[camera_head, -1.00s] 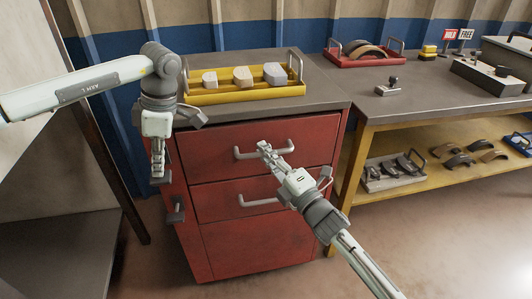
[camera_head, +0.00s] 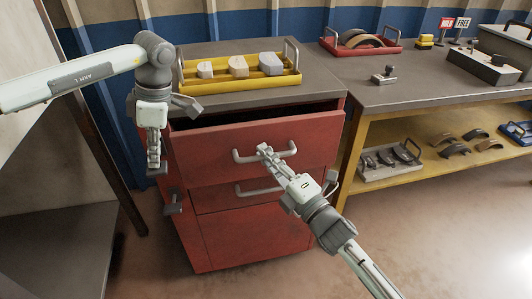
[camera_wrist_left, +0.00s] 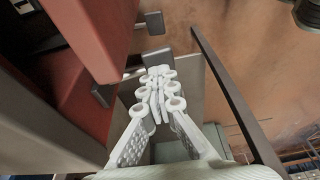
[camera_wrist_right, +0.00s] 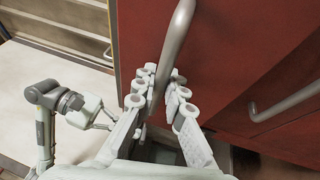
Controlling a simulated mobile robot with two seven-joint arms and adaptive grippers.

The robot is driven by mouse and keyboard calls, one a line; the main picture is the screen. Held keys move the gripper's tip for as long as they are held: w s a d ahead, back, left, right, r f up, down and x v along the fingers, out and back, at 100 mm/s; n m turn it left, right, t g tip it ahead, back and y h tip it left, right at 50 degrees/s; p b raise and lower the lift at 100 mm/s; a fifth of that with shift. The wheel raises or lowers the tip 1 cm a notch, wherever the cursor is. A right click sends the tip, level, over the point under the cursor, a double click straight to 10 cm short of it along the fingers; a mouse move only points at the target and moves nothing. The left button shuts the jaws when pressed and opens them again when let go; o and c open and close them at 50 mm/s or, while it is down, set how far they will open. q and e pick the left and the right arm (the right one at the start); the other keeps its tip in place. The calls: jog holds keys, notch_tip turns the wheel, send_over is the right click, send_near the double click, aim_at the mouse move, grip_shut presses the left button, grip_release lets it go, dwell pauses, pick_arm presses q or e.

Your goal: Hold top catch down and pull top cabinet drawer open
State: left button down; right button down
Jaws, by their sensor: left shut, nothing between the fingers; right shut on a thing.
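The red cabinet's top drawer (camera_head: 205,145) stands partly open, with a dark gap behind its front. My right gripper (camera_head: 265,150) is shut on the top drawer handle (camera_head: 285,152), which also passes between its fingers in the right wrist view (camera_wrist_right: 176,40). My left gripper (camera_head: 154,168) is shut and empty, pointing down at the cabinet's left side. The top catch by its fingertips is largely hidden in the head view, and I cannot tell whether they touch. Dark catch parts (camera_wrist_left: 154,22) show near the fingers in the left wrist view. A lower catch (camera_head: 173,204) is on the cabinet's left edge.
A yellow tray (camera_head: 240,86) with three blocks sits on the cabinet top. The lower drawer handle (camera_head: 258,189) is below my right gripper. A workbench (camera_head: 430,95) with trays and parts stands to the right. The floor before the cabinet is open.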

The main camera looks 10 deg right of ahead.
jog(key=c, duration=1.9)
grip_release()
jog(key=shift+o, duration=0.2)
jog(key=v, duration=1.2)
pick_arm(q)
jog(key=a+v, duration=0.2)
jog(key=v, duration=0.8)
jog(key=shift+a+r, duration=0.2)
jog(key=shift+r, duration=0.45)
